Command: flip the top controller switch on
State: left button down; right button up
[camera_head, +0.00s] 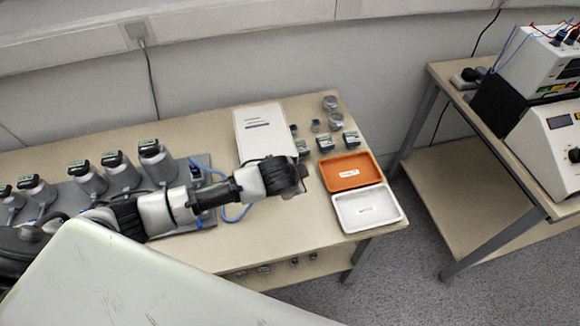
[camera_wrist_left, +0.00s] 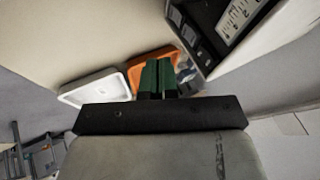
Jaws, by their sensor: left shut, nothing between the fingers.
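My left gripper (camera_head: 294,186) is over the table at the right end of my arm; its fingers are mostly hidden in the head view. In the left wrist view its dark green fingers (camera_wrist_left: 157,78) are together and empty. A dark-edged box with a pale marked panel (camera_wrist_left: 238,18) is close by at upper right of that view, apart from the fingers in the picture. Dark square parts sit along its edge; I cannot tell which is the top switch or its position. A white rectangular panel with printed lines (camera_head: 265,132) lies behind my arm in the head view. My right gripper is not in view.
An orange tray (camera_head: 348,186) and a white tray (camera_head: 345,217) lie right of my gripper. Small dark blocks (camera_head: 325,143) and metal cylinders (camera_head: 330,103) stand behind them. Several sensor-topped posts (camera_head: 122,172) are at left. Instruments (camera_head: 548,150) stand on a separate right table.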

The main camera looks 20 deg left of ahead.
pick_arm(q)
jog(key=shift+w+a, duration=0.55)
jog(key=shift+w, duration=0.2)
jog(key=shift+w+a, duration=0.55)
jog(key=shift+w, duration=0.2)
jog(key=shift+w+a+f+p, duration=0.1)
jog(key=shift+w+p, duration=0.05)
jog(key=shift+p, duration=0.3)
jog(key=shift+r+p, duration=0.85)
jog(key=shift+p, duration=0.2)
